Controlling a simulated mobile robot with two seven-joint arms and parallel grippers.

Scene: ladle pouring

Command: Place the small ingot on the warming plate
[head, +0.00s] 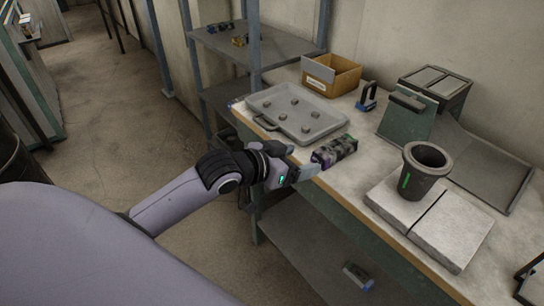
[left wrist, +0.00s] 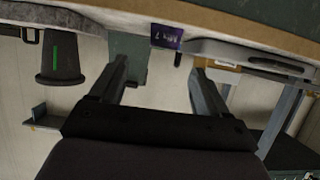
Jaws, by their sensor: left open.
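A small block with a mottled grey-green top and purple side (head: 334,152) lies at the bench's front edge; it looks like the small ingot, though I cannot be sure. Its purple end also shows in the left wrist view (left wrist: 166,36). My left gripper (head: 299,160) is open and empty, just left of the block, with its fingers pointing toward it. In the left wrist view the block appears beyond and between the two spread fingers (left wrist: 158,70), apart from them. Two pale grey slabs (head: 461,232) lie side by side on the right; I cannot tell whether they are the warming plate.
A grey tray with several round knobs (head: 262,101) sits behind my gripper. A dark crucible (head: 424,172) stands on the slabs. A cardboard box (head: 331,73), a blue-handled item (head: 367,97) and a green machine (head: 405,121) are at the back. A lower shelf (head: 325,262) lies underneath.

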